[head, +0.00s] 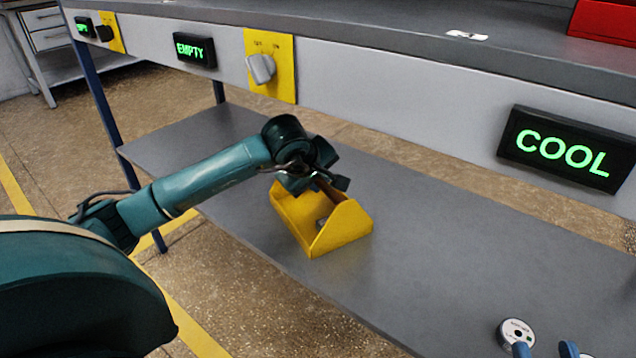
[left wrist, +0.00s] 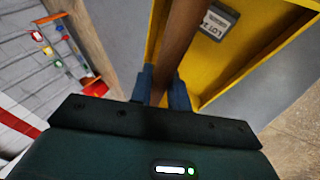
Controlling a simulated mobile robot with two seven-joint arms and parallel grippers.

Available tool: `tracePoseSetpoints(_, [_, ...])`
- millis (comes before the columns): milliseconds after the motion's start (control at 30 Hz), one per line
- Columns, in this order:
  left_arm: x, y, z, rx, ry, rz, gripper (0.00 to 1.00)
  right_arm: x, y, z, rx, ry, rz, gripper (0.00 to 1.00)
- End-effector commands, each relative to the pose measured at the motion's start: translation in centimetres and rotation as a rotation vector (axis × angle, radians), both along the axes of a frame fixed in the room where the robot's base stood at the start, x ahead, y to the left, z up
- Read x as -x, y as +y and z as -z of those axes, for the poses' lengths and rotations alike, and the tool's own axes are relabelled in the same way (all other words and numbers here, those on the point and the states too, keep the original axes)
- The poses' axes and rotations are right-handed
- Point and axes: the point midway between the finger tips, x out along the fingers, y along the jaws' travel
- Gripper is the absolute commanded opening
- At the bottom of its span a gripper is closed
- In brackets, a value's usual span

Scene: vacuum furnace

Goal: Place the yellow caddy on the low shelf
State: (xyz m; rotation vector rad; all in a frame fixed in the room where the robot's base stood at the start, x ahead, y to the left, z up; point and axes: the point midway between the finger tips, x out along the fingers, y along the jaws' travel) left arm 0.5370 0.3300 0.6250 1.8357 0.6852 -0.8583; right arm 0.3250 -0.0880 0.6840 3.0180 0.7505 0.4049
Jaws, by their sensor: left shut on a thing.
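The yellow caddy (head: 343,232) is over the grey low shelf (head: 430,235), near its front edge; I cannot tell for sure whether its base touches the shelf. My left gripper (head: 325,184) is shut on the caddy's brown handle bar from above. In the left wrist view the two fingers (left wrist: 163,88) close around the handle (left wrist: 180,45), with the yellow caddy wall (left wrist: 245,70) behind it. A small grey labelled item (left wrist: 218,20) lies inside the caddy.
The upper bench with an EMPTY sign (head: 195,50), a yellow switch plate (head: 285,80) and a COOL sign (head: 566,149) overhangs the low shelf. A round white-faced object (head: 516,332) is at the bottom right. The shelf right of the caddy is clear.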

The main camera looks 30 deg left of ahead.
Motion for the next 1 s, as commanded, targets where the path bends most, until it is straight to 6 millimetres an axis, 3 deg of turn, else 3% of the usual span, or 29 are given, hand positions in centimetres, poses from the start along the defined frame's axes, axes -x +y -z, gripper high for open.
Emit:
tracePoseSetpoints(267, [-0.1,0.0,-0.1,0.0,-0.008,0.0,0.0,0.0,0.0,-0.1,0.002,-0.012,0.0,0.36])
tracePoseSetpoints(300, [0.0,0.0,0.2,-0.001,0.0,0.001,0.19,-0.1,0.0,-0.3,0.002,-0.02,0.0,0.36])
tracePoseSetpoints(567, [0.0,0.0,0.1,0.0,0.0,0.0,0.4,-0.2,-0.1,-0.5,0.002,-0.026,0.0,0.36])
tracePoseSetpoints(833, [0.0,0.0,-0.1,0.0,0.0,0.0,0.4,-0.2,-0.1,-0.7,0.002,-0.024,0.0,0.36])
tracePoseSetpoints(1000, [1.1,-0.1,-2.0,-0.002,-0.002,0.001,0.4,0.0,0.0,-0.7,0.011,0.005,0.003,0.36])
